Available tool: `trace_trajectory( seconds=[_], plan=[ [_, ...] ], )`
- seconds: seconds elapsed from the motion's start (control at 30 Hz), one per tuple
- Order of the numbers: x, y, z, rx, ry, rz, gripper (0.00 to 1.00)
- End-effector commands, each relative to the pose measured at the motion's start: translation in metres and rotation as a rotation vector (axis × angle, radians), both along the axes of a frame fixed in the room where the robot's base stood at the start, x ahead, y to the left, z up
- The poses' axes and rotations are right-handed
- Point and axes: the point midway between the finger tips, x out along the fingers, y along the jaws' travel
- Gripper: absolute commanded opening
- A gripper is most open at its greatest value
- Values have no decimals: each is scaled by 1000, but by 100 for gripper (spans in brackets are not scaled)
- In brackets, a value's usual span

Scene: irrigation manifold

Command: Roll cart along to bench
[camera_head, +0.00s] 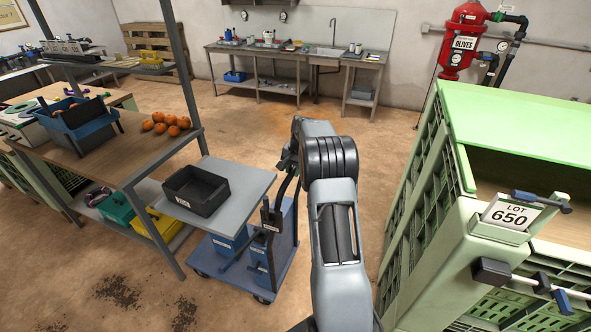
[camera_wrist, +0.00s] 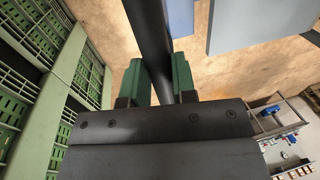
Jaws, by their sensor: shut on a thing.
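The cart (camera_head: 286,233) has a blue lower deck on casters and a grey top (camera_head: 252,176). A black bin (camera_head: 196,190) sits on that top, and blue boxes (camera_head: 228,246) stand on the lower deck. My gripper (camera_wrist: 160,82) has green fingers closed around a dark bar (camera_wrist: 150,35), which appears to be the cart's handle. In the head view my arm partly hides the gripper and the cart's right side. A grey bench (camera_head: 285,54) with a sink stands against the back wall. Another bench with a wooden top (camera_head: 112,150) stands left of the cart.
Oranges (camera_head: 166,124) and a blue tray (camera_head: 78,120) lie on the left bench. A red tank (camera_head: 462,40) stands at the back right. Open floor lies between the cart and the back bench.

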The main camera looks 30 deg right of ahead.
Motion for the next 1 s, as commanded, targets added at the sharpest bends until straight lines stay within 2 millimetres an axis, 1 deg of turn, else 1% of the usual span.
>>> trace_trajectory(
  seconds=[0.03,0.13,0.17,0.4,0.63,0.73,0.87,1.0],
  plan=[
    [5,1,5,-5,-20,-1,0],
    [5,2,5,-5,-21,0,0],
    [5,2,5,-4,-20,0,28],
    [4,1,4,-3,-15,-1,50],
    [2,0,3,-2,-10,-2,50],
    [1,-1,8,-3,-12,-2,50],
    [-1,-4,26,-4,-14,-2,50],
    [-6,-7,54,-5,-15,-3,50]
  ],
)
